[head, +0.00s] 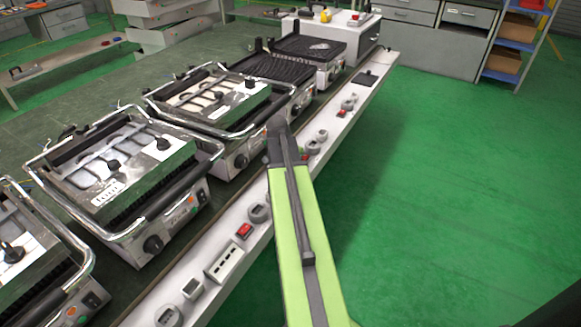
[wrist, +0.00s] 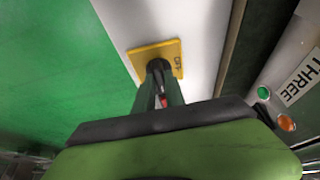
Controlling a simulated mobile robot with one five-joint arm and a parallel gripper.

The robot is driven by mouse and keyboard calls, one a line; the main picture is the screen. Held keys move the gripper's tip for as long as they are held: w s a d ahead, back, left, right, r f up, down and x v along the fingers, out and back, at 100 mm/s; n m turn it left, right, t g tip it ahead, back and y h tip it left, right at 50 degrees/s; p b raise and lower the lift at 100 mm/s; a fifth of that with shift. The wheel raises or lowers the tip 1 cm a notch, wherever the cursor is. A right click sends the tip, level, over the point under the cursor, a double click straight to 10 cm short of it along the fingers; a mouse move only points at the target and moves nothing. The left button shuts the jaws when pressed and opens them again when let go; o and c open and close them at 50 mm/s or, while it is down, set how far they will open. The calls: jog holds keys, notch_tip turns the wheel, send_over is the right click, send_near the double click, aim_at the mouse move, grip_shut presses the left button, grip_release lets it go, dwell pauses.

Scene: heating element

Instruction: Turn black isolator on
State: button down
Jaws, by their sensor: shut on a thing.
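The black isolator knob (wrist: 157,65) stands on a square yellow plate (wrist: 140,58) on the white front strip, seen in the wrist view. My gripper (wrist: 158,76) is at the knob, shut on it, with the fingers covering most of it. A small dark marking shows at the plate's right edge, too small to read. The knob's exact turn angle cannot be told. In the head view my gripper (head: 275,128) reaches over the strip, and my arm hides the isolator there.
Several contact grills (head: 125,165) stand in a row left of the strip (head: 235,215). Red switches (head: 244,230) and round dials (head: 258,212) line the strip. In the wrist view a panel marked THREE (wrist: 300,75) has green and orange lights. The green floor (head: 450,190) at right is clear.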

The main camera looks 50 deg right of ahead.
jog(key=shift+s+d, duration=0.1)
jog(key=shift+s, duration=0.15)
jog(key=c, duration=1.5)
grip_release()
jog(key=shift+o, duration=0.5)
jog(key=shift+w, duration=0.1)
jog(key=shift+r, duration=0.25)
jog(key=p+v, duration=0.7)
